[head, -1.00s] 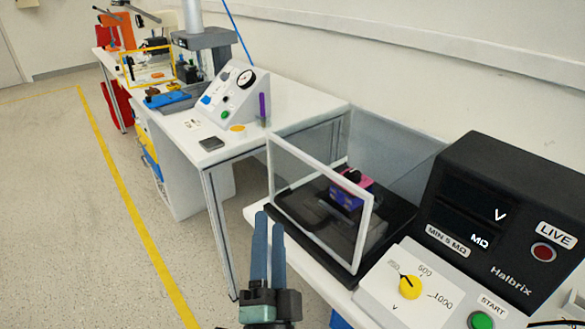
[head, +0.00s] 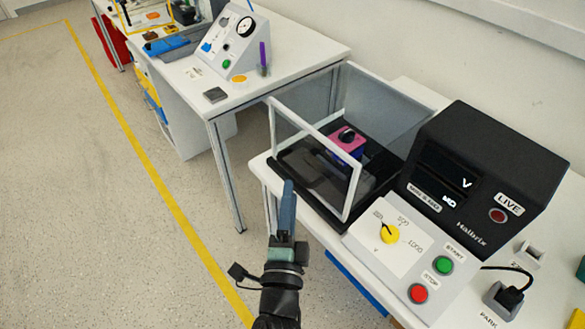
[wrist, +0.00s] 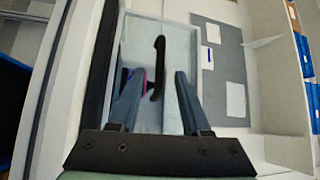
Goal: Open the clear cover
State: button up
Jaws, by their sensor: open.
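The clear cover (head: 312,128) is a see-through box with a white-framed front panel. It stands over a black base (head: 366,205) on the white bench and also shows in the wrist view (wrist: 185,45). Inside is a pink and purple block with a black top (head: 352,144). My gripper (head: 288,186) is in front of the cover's front panel, fingers pointing at it and empty. In the wrist view its two fingers (wrist: 159,72) are apart. A dark upright bar (wrist: 159,62) shows between them; I cannot tell if it is on the panel or behind it.
A control panel with a yellow knob (head: 389,233), green and red buttons and a black meter box (head: 490,165) stands right of the cover. A second bench (head: 300,75) with instruments is behind left. The floor (head: 80,200) at left is clear.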

aim_at(293, 170)
jog(key=w, duration=0.4)
jog(key=w+r, duration=0.1)
jog(key=w, duration=0.1)
jog(key=shift+w+b, duration=0.25)
jog(key=shift+b, duration=0.1)
jog(key=shift+c, duration=0.3)
grip_shut()
dwell(0.9)
